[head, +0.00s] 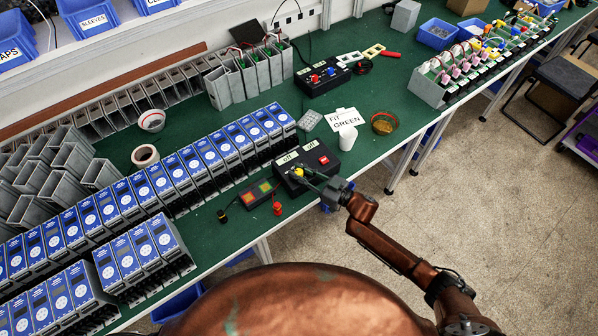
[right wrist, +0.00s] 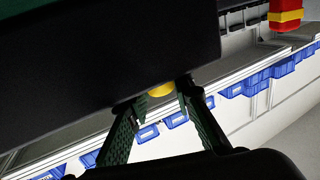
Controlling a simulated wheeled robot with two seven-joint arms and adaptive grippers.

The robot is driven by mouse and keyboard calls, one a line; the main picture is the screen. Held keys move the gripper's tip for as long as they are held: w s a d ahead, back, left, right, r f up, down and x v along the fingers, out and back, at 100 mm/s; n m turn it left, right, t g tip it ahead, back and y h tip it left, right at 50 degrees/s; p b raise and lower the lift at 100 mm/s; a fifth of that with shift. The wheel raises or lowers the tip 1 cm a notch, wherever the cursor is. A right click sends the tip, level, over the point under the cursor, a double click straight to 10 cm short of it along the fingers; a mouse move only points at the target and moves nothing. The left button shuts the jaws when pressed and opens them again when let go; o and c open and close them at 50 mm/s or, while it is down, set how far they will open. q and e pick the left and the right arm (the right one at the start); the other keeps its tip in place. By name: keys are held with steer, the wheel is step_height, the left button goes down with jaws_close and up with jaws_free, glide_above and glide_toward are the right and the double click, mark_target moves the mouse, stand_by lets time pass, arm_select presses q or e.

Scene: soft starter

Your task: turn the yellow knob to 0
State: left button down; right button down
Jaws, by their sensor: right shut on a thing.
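The yellow knob (head: 299,171) is on a black box (head: 290,185) at the green bench's front edge in the head view. The box has white labels reading "off" and a red rocker switch. My right gripper (head: 309,182) is at the knob. In the right wrist view, its two fingers are shut on the yellow knob (right wrist: 160,90), which is partly covered by the dark box (right wrist: 90,60). The knob's pointer and scale are too small or hidden to read. My left gripper is out of view.
A small box with coloured panels (head: 258,192) and a red plug-like part (head: 277,208) lie left of the black box. Rows of blue-faced units (head: 190,158) stand further left. A white cup (head: 348,138) and a sign (head: 343,121) stand behind to the right.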

steer(key=shift+n+g+y, duration=0.4)
steer(key=shift+n+g, duration=0.1)
steer(key=shift+g, duration=0.2)
steer(key=c, duration=1.7)
jaws_free()
steer(key=shift+o, duration=0.2)
steer(key=v, duration=1.2)
